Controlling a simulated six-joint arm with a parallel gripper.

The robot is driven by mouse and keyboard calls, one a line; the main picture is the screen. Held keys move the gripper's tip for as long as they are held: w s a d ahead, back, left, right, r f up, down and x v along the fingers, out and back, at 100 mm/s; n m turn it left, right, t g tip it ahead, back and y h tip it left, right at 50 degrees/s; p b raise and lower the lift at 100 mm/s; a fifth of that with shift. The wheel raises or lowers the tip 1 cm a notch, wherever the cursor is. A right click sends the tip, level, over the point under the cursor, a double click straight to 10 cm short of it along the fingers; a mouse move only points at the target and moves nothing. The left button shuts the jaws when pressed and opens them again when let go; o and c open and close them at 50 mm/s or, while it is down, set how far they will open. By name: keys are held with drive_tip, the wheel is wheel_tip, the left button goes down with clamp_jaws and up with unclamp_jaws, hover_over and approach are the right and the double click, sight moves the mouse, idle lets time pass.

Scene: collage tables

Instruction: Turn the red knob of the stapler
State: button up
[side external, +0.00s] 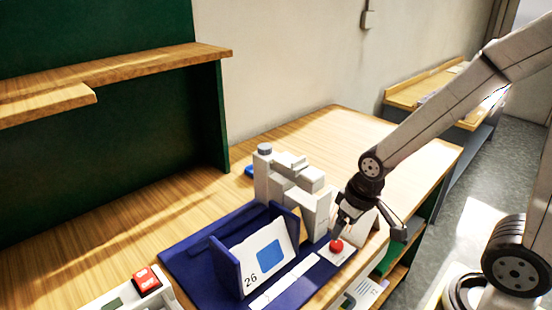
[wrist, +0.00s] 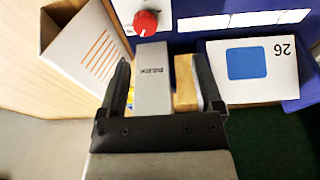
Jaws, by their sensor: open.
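The red knob (side external: 336,245) sits on a pale plate on the blue base (side external: 190,262), in front of the white stapler (side external: 290,185). In the wrist view the red knob (wrist: 145,22) is near the top, with a white pointer mark. My gripper (side external: 367,222) is open, above and to the right of the knob in the side view. In the wrist view my gripper (wrist: 160,65) has its fingers apart, and the knob lies beyond their tips. A pale block with dark lettering (wrist: 152,80), apparently the stapler's head, shows between the fingers. Contact with it cannot be told.
A white card marked 26 (side external: 262,262) stands on the blue base, left of the knob. A white box with orange lines (wrist: 92,48) stands on the other side, close to my gripper. A red-buttoned device (side external: 146,280) is at front left. The wooden table (side external: 335,125) is clear behind.

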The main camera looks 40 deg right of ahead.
sight(337, 244)
drive_tip(key=shift+w+d+f+m+g, duration=0.3)
drive_tip(key=shift+w+d+m+g, duration=0.1)
drive_tip(key=shift+w+d+g, duration=0.25)
drive_tip(key=shift+w+d+f+m+g, duration=0.3)
drive_tip(key=shift+w+d+m+g, duration=0.1)
drive_tip(key=shift+w+g, duration=0.3)
drive_tip(key=shift+f, duration=0.1)
drive_tip(key=shift+f, duration=3.8)
clamp_jaws()
